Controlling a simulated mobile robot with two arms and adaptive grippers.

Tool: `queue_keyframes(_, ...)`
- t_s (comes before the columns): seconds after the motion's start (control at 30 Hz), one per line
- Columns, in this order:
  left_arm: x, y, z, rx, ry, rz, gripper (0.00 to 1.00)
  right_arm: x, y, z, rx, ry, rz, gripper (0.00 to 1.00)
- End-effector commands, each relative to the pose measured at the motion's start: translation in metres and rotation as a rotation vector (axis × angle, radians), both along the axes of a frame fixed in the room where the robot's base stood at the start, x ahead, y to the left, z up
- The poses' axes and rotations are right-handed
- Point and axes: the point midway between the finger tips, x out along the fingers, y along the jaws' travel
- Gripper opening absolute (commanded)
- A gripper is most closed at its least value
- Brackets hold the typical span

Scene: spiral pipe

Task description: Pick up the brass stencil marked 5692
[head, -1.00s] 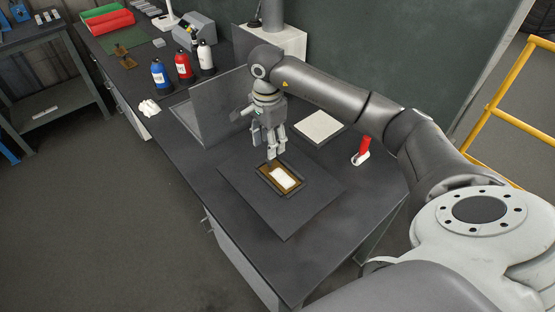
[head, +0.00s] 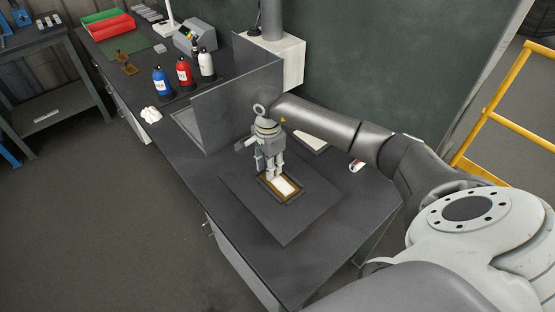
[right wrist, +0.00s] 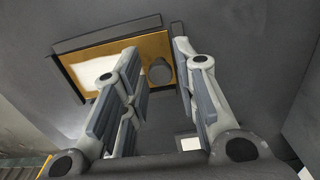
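A brass plate (head: 273,191) with a white panel (head: 286,187) lies in a dark rectangular frame on a dark mat on the bench. No number can be read on it. In the right wrist view the brass plate (right wrist: 155,47) shows a dark round knob (right wrist: 160,71) at one end. My right gripper (right wrist: 160,55) is open, its fingers apart on either side of the knob. In the head view my right gripper (head: 274,177) points down over the far-left end of the plate. Whether the fingers touch anything cannot be told. My left gripper is not in view.
A dark upright panel (head: 235,105) stands close behind my right gripper. A pale square pad (head: 308,142) and a red-and-white item (head: 356,166) are partly hidden by my arm. Blue (head: 161,81), red (head: 184,74) and white (head: 206,65) bottles and small brass pieces (head: 126,66) stand farther back.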

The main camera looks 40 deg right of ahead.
Motion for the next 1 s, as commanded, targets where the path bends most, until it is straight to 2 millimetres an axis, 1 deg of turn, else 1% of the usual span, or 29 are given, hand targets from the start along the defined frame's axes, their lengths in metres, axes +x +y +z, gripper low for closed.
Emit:
queue_keyframes(0.03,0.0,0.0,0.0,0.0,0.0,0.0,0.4,0.0,0.0,0.0,0.0,0.0,0.0,0.17)
queue_keyframes(0.17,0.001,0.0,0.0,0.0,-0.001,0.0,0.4,0.0,0.0,0.0,0.0,0.0,0.0,0.0)
queue_keyframes(0.47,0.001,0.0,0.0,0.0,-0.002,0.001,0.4,0.0,0.0,0.001,0.0,-0.001,0.0,0.0)
queue_keyframes(0.67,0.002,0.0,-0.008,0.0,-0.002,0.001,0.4,0.001,-0.001,0.008,-0.001,-0.004,0.001,0.0)
queue_keyframes(0.77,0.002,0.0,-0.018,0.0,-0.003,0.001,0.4,0.002,-0.001,0.019,-0.002,-0.007,0.0,0.0)
queue_keyframes(0.83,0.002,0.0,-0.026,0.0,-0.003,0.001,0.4,0.0,-0.001,0.031,-0.003,-0.007,0.002,0.0)
queue_keyframes(0.87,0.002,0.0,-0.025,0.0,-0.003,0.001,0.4,-0.005,-0.001,0.037,-0.003,-0.005,0.001,0.0)
queue_keyframes(1.0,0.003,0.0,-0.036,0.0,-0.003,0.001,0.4,-0.03,0.001,0.065,-0.003,-0.007,0.003,0.0)
